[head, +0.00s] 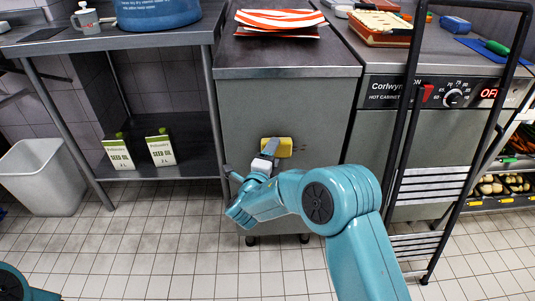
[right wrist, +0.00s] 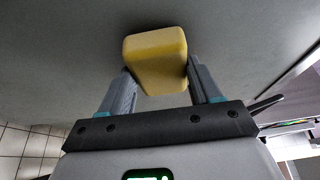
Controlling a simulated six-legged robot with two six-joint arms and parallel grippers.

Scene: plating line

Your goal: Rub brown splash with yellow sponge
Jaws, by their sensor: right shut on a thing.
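The yellow sponge (head: 284,148) is at the grey front panel of the middle cabinet (head: 300,110) in the head view. My right gripper (head: 267,153) is shut on it. In the right wrist view the sponge (right wrist: 157,55) sits between the two grey fingers of the right gripper (right wrist: 160,78), its far face turned to the grey panel. I cannot tell whether it touches the panel. I cannot make out a brown splash in either view; the sponge and arm hide part of the panel. My left gripper is out of view; only a bit of teal arm shows at bottom left.
Red-and-white striped things (head: 280,20) lie on the cabinet top. Left are a steel table (head: 130,38), seed oil tins (head: 161,148) and a grey bin (head: 42,178). The tiled floor in front is clear.

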